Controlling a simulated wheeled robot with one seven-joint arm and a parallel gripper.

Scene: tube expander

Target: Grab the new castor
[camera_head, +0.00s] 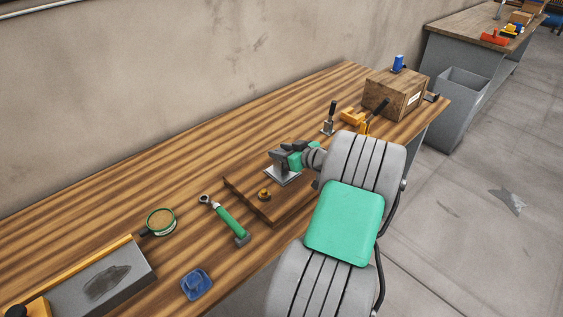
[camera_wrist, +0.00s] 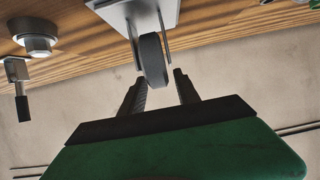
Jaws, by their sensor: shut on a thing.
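The castor (camera_head: 284,179) is a pale square metal plate with a dark wheel. It is at the far end of a dark wooden board in the head view. In the wrist view its wheel (camera_wrist: 152,58) sits between the two dark fingers of my gripper (camera_wrist: 161,80), with the plate beyond. My gripper (camera_head: 290,160), green and grey in the head view, is shut on the castor and hides part of it. I cannot tell whether the plate rests on the board or is slightly above it.
The dark board (camera_head: 240,192) lies on the striped wooden bench, with a small yellow-black part (camera_head: 264,194) on it. A green-handled tool (camera_head: 229,220), magnifier (camera_head: 161,221) and blue item (camera_head: 196,284) lie nearer.

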